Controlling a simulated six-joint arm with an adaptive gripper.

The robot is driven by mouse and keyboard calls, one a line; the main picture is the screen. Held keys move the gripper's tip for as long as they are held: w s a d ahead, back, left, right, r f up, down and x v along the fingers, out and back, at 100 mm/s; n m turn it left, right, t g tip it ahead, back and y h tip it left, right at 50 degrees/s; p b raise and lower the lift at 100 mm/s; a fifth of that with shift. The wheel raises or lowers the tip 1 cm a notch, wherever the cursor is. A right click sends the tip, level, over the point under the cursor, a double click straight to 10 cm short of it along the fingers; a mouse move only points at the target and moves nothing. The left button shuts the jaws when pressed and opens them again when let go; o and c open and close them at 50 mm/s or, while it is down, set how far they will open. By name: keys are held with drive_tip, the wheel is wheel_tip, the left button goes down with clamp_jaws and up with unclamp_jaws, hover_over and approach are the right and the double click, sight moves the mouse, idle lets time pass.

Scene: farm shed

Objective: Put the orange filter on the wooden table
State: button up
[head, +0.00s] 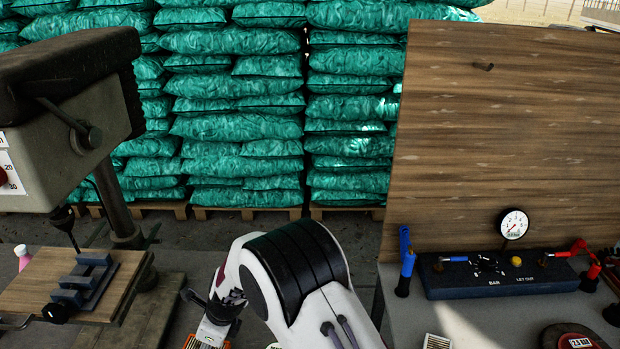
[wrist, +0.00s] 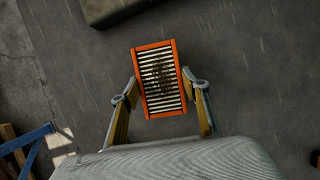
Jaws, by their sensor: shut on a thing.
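The orange filter (wrist: 160,80) has an orange frame and pale slats with a brown dirty patch in the middle. My gripper (wrist: 160,92) is shut on its two long sides in the wrist view. In the head view the filter (head: 203,341) shows at the bottom edge, partly cut off, below my gripper (head: 214,318). A wooden board (head: 30,283) forms the table of the drill press at the left, with a blue-grey vise (head: 85,280) on it. The filter is apart from this board, to its right.
The drill press head (head: 65,110) overhangs the board at the left. At the right, a grey bench (head: 400,320) holds a gauge box (head: 500,277) before an upright wooden panel (head: 500,130). Green sacks (head: 240,130) are stacked behind.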

drive_tip(key=shift+f, duration=1.5)
drive_tip(key=shift+w+v, duration=0.1)
drive_tip(key=shift+v, duration=1.65)
drive_tip(key=shift+w+v, duration=0.15)
drive_tip(key=shift+v, duration=1.55)
drive_tip(key=shift+d, duration=0.15)
drive_tip(key=shift+a+r, duration=0.7)
drive_tip(key=shift+r, duration=0.25)
drive_tip(key=shift+a+r, duration=0.75)
drive_tip(key=shift+r, duration=0.15)
drive_tip(key=shift+f, duration=2.5)
